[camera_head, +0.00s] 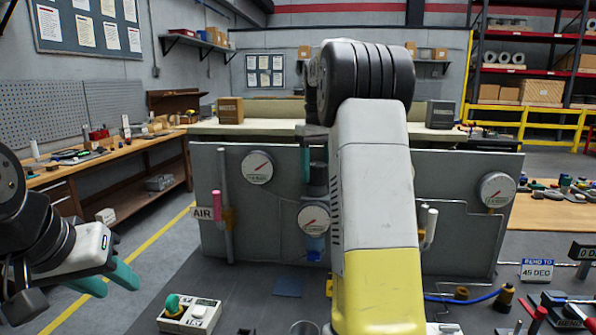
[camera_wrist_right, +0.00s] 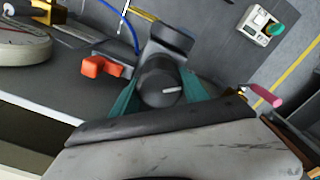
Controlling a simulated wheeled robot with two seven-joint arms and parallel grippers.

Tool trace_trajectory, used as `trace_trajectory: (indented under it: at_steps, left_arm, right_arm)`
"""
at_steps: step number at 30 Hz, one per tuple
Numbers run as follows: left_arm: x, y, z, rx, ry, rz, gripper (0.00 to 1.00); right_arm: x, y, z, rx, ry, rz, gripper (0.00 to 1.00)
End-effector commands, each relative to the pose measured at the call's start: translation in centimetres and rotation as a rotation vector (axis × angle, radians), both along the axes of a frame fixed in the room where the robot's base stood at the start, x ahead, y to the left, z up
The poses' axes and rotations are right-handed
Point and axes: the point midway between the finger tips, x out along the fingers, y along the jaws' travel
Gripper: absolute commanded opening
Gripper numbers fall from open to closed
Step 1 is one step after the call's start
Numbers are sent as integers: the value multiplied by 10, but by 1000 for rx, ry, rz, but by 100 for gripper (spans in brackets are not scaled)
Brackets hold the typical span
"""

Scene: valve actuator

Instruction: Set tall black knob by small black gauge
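The tall black knob (camera_wrist_right: 160,88), with a white pointer line, shows from above in the right wrist view. It tops a dark upright fitting (camera_head: 318,180) on the grey panel. My right gripper (camera_wrist_right: 162,98) has a teal finger on each side of it, very close. I cannot tell whether they press on it. The right arm hides part of this spot in the head view. A round gauge (camera_head: 314,218) with a white face and red needle sits just below the fitting. My left gripper (camera_head: 108,281) is open and empty at the far left.
The grey panel (camera_head: 280,215) also carries a gauge (camera_head: 257,167) at upper left and another (camera_head: 497,189) at right. A pink handle (camera_head: 217,205) stands by the AIR sign. An orange handle (camera_wrist_right: 100,67) is near the knob. A switch box (camera_head: 190,314) and tools lie in front.

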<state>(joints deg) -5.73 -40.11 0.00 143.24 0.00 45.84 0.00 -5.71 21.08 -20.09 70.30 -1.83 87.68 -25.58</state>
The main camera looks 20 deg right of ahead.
Motion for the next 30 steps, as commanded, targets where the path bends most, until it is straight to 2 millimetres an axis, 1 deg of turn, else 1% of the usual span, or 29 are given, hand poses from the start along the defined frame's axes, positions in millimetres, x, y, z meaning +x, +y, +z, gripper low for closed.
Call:
trace_trajectory:
  at_steps: [8, 14, 20, 30]
  left_arm:
    - [0, 0, 0, 0, 0, 0, 36]
    - [0, 0, 0, 0, 0, 0, 36]
    - [0, 0, 0, 0, 0, 0, 36]
    - [0, 0, 0, 0, 0, 0, 36]
  right_arm:
    - [0, 0, 0, 0, 1, -27, 13]
    - [0, 0, 0, 0, 1, -120, 13]
    - [0, -1, 0, 0, 1, -281, 13]
    - [-1, -1, 0, 0, 1, -602, 13]
